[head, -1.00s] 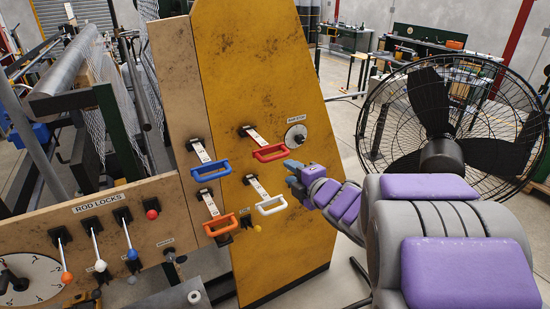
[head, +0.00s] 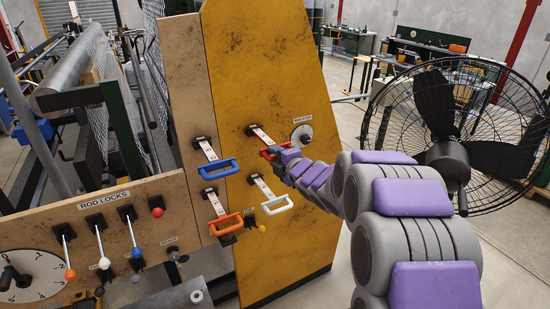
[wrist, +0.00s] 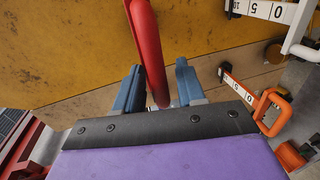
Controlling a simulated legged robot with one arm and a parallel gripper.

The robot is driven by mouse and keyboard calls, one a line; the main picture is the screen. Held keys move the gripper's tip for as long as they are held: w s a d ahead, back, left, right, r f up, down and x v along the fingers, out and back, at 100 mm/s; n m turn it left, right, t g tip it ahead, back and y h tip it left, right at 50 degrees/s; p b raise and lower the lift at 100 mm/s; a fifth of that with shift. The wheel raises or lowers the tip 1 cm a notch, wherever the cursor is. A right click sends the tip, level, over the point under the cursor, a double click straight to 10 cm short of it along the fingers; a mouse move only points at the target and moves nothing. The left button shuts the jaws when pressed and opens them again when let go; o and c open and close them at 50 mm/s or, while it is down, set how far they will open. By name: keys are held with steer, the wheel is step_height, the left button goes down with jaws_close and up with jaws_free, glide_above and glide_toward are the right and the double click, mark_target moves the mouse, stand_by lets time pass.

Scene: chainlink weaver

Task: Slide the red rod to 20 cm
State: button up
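The red rod ends in a red handle (head: 265,155) on the yellow panel, with a white numbered strip (head: 262,135) running back to a black mount. My gripper (head: 276,151) is at the right side of this handle in the head view, largely hidden by my own wrist. In the wrist view, the red handle's bar (wrist: 147,45) runs down between the two blue fingers of my gripper (wrist: 162,85). The fingers are apart, with a visible gap between the bar and the right finger. The rod's reading cannot be made out.
Close by are a blue handle (head: 221,175), a white handle (head: 277,209) and an orange handle (head: 228,219). A large black fan (head: 455,125) stands at the right. A dial (head: 301,134) is above right.

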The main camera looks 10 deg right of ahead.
steer(key=d, duration=0.4)
steer(key=shift+w, duration=0.1)
steer(key=shift+d, duration=0.25)
steer(key=shift+c, duration=0.6)
steer(key=shift+a, duration=0.1)
steer(key=shift+c, duration=0.7)
steer(key=shift+a, duration=1.05)
steer(key=c, duration=0.3)
steer(key=shift+a+f, duration=0.1)
steer(key=shift+a, duration=0.3)
jaws_close()
steer(key=shift+d, duration=0.1)
steer(key=shift+d, duration=0.15)
